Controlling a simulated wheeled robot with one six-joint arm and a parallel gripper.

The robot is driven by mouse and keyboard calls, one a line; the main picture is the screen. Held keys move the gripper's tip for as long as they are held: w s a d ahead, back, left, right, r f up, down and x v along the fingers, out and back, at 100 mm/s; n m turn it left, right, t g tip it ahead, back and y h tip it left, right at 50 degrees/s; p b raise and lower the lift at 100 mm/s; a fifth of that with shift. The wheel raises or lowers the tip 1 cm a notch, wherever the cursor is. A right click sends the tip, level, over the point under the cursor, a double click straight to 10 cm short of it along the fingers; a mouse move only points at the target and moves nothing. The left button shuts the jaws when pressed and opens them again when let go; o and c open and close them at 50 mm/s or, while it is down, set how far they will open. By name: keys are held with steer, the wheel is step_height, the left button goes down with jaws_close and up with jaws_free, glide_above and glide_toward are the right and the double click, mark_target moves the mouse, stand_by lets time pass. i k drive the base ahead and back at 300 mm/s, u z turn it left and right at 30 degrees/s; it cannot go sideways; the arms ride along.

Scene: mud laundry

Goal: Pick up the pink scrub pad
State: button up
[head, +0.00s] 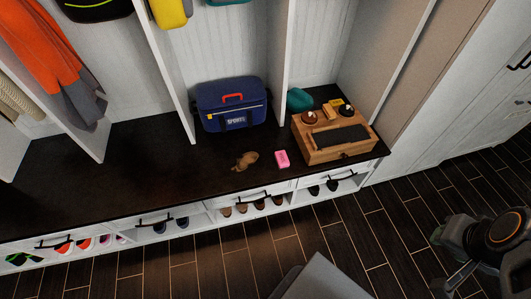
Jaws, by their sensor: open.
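The pink scrub pad (282,158) is a small bright pink block. It lies on the dark bench top (140,170), near the front edge, left of a wooden box. Nothing covers it. My gripper (440,262) is at the lower right, over the floor, partly cut off by the picture edge. Its jaws look apart and empty. It is well to the right of the pad and in front of the bench, not touching anything.
A brown lumpy object (246,161) lies just left of the pad. The wooden box (330,140) stands close on its right. A blue sports bag (231,104) is behind. Upright dividers (283,60) split the bench. Shoe cubbies are below; the bench's left is clear.

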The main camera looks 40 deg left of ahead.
mark_target(283, 162)
steer(key=u, duration=1.15)
steer(key=i, duration=1)
steer(key=u, duration=1.1)
